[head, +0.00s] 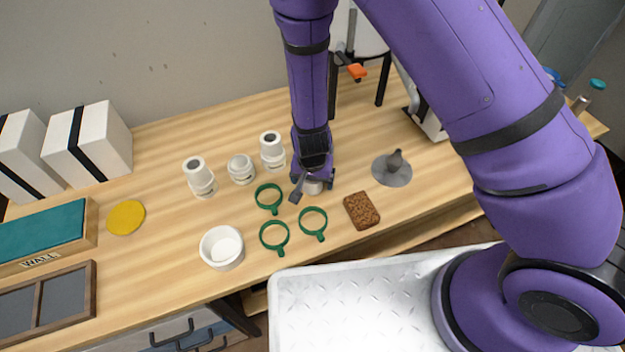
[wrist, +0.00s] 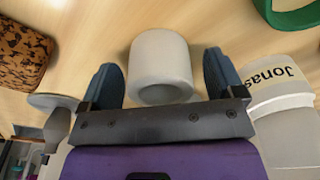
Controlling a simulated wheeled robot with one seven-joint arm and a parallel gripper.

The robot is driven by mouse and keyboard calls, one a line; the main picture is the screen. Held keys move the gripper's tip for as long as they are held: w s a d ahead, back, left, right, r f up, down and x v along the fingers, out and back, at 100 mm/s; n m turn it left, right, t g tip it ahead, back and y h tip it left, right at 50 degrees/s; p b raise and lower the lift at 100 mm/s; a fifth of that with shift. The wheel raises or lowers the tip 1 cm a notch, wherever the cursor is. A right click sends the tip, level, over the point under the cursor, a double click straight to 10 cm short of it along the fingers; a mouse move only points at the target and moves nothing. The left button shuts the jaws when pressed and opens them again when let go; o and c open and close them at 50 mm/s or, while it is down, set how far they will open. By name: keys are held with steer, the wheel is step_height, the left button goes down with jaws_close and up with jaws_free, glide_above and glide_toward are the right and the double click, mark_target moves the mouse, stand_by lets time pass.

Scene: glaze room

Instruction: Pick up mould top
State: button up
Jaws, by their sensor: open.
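A short white cylinder (wrist: 160,58) with a round hollow in its near end, which looks like the mould top, stands on the wooden bench between the fingers of my gripper (wrist: 162,78). In the wrist view the fingers are open, one on each side, with small gaps to it. In the head view my gripper (head: 312,181) points down over this white piece (head: 313,187), and mostly hides it. Similar white pieces stand to the left: a tall one (head: 201,182), a shorter one (head: 241,170) and another tall one (head: 272,152).
Three green rings (head: 274,237) lie in front of my gripper. A brown sponge-like block (head: 361,210) and a grey cone on a disc (head: 392,170) are to the right. A container labelled "Jonas" (wrist: 285,95) is close beside one finger. A white bowl (head: 222,248) stands front left.

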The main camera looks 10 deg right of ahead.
steer(key=shift+f, duration=0.3)
steer(key=shift+c, duration=0.5)
steer(key=c, duration=1)
steer(key=shift+r, duration=0.1)
